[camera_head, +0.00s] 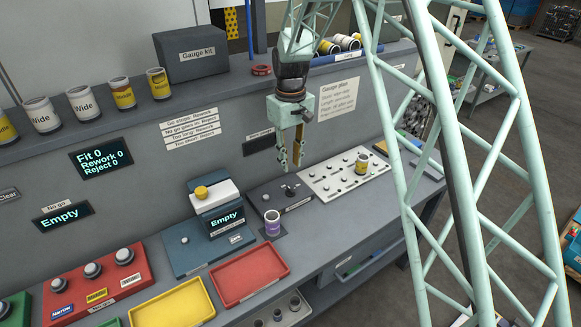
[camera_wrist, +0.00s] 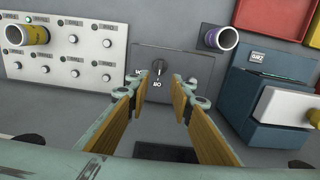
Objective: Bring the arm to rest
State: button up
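My gripper (camera_head: 291,158) hangs in the air over the bench, its fingers pointing down. In the wrist view the gripper (camera_wrist: 164,92) has its two yellow-padded fingers apart with nothing between them. A yellow-and-white cylinder (camera_head: 362,163) stands on the white peg panel (camera_head: 328,186).
A blue device with an "Empty" display (camera_head: 226,218) stands left of the purple cylinder. Red (camera_head: 249,274) and yellow (camera_head: 173,304) trays lie at the front. Several labelled cylinders (camera_head: 83,99) and a gauge kit box (camera_head: 190,55) stand on the back shelf. Pale lattice struts cross the right side.

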jog(key=shift+r, duration=0.15)
dwell(0.5)
jog(key=s+d+r+m+t+b, duration=0.1)
jog(key=s+d+r+m, duration=0.1)
jog(key=s+d+r, duration=0.7)
jog(key=s+d+r+m+t+b, duration=0.15)
jog(key=s+d+r, duration=0.45)
jog(key=s+r, duration=0.7)
jog(key=s+d+m+b, duration=0.1)
jog(key=s+d, duration=0.2)
jog(key=s, duration=0.7)
jog(key=s+d+r+m+t+b, duration=0.1)
jog(key=s+d, duration=0.2)
jog(key=s, duration=0.7)
jog(key=s+d+r+m+b, duration=0.1)
jog(key=s+d, duration=0.1)
jog(key=s, duration=0.8)
jog(key=shift+d+m, duration=0.35)
jog(key=shift+d, duration=0.05)
jog(key=shift+r+t, duration=0.1)
jog(key=shift+t, duration=0.15)
